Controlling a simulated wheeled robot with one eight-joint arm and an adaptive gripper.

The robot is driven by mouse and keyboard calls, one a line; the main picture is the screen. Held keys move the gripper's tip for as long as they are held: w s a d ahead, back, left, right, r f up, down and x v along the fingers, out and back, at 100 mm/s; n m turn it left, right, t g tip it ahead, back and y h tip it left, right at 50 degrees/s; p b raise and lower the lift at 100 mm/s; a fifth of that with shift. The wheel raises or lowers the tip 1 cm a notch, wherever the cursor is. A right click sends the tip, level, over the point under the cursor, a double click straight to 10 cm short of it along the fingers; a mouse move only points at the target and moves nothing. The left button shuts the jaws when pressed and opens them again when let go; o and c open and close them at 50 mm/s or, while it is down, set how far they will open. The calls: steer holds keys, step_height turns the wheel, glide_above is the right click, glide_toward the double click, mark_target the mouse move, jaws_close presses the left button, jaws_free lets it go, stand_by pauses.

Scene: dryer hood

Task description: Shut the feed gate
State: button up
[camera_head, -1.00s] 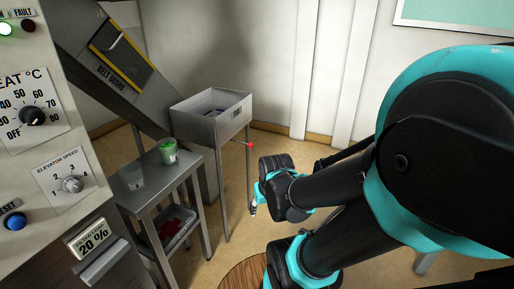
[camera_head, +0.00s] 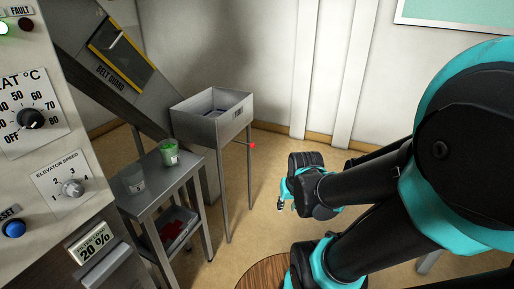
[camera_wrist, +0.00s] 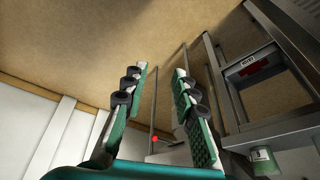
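A grey metal hopper bin (camera_head: 205,127) on legs stands at the foot of the sloping elevator. A thin rod with a red knob (camera_head: 253,146) sticks out from its right side, below a small label; I take this to be the feed gate handle. The gate plate itself is not clearly visible. In the wrist view the red knob (camera_wrist: 155,139) shows between the fingers' bases, farther off. My gripper (camera_wrist: 160,69) is open and empty, its two green fingers spread. In the head view my gripper (camera_head: 281,204) is right of and below the knob, apart from it, partly hidden by my wrist.
A control panel (camera_head: 50,130) fills the left. Floor right of the hopper is open.

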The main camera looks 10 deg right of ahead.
steer(key=w+r+m, duration=0.1)
steer(key=w+m, duration=0.1)
steer(key=w, duration=0.2)
steer(key=w+r+m+y, duration=0.1)
steer(key=w+m, duration=0.1)
steer(key=w, duration=0.1)
steer(key=w+a+m, duration=0.1)
steer(key=w+m, duration=0.1)
steer(key=w, duration=0.2)
steer(key=shift+w+a+r+y, duration=0.1)
steer(key=shift+w+r+y, duration=0.25)
steer(key=shift+r+y, duration=0.05)
jaws_close()
steer(key=w+d+f+m+t+y, duration=0.1)
steer(key=w+d+f+m+y, duration=0.15)
steer(key=w+m, duration=0.65)
steer(key=w+d+f+m+t+y, duration=0.1)
steer(key=w+d+f+m, duration=0.25)
steer(key=w, duration=0.95)
steer(key=w+d+f+m+t+y, duration=0.1)
steer(key=w+d+f+m+y, duration=0.1)
steer(key=w+m, duration=0.75)
steer(key=w+a+f+n, duration=0.2)
steer(key=w+a+f, duration=0.3)
steer(key=w+a, duration=0.3)
steer(key=shift+w+a, duration=0.2)
steer(key=shift+w, duration=1)
